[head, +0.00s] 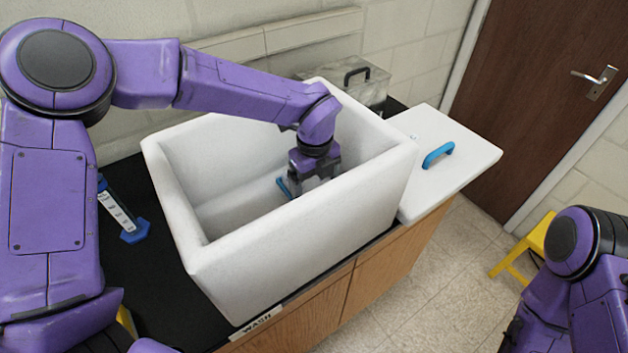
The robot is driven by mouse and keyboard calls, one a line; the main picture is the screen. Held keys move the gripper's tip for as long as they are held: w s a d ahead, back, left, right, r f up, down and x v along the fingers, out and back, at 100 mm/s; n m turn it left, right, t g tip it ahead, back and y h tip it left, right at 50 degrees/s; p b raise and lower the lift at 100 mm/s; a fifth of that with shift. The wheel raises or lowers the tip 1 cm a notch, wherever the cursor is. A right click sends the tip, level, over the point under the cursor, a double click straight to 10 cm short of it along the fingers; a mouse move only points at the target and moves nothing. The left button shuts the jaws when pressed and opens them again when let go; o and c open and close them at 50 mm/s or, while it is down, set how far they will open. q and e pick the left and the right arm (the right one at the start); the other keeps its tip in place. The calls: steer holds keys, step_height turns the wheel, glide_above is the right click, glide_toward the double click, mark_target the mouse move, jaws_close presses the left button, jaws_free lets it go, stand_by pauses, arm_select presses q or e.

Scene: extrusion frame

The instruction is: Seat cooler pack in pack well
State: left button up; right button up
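A large white open-topped box (290,258) stands on the black counter. My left arm reaches down into it, and my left gripper (314,182) is low inside, its fingertips partly hidden behind the near wall. A small blue piece (283,187) shows just left of the fingers; it may be part of the cooler pack, but most of it is hidden. I cannot tell whether the fingers hold it. The pack well cannot be made out. My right arm shows at the lower right, its gripper out of view.
A white lid (462,168) with a blue handle (438,155) lies right of the box. A clear container with a black handle (356,75) stands behind. A yellow stool (537,240) is on the floor.

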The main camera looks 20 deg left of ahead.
arm_select(q)
steer(key=shift+f, duration=0.2)
steer(key=o, duration=1)
steer(key=shift+o, duration=0.2)
steer(key=shift+r, duration=0.1)
steer(key=shift+w+r, duration=0.1)
steer(key=shift+r, duration=0.2)
step_height(320, 180, up, 12)
steer(key=b, duration=0.2)
steer(key=shift+f, duration=0.2)
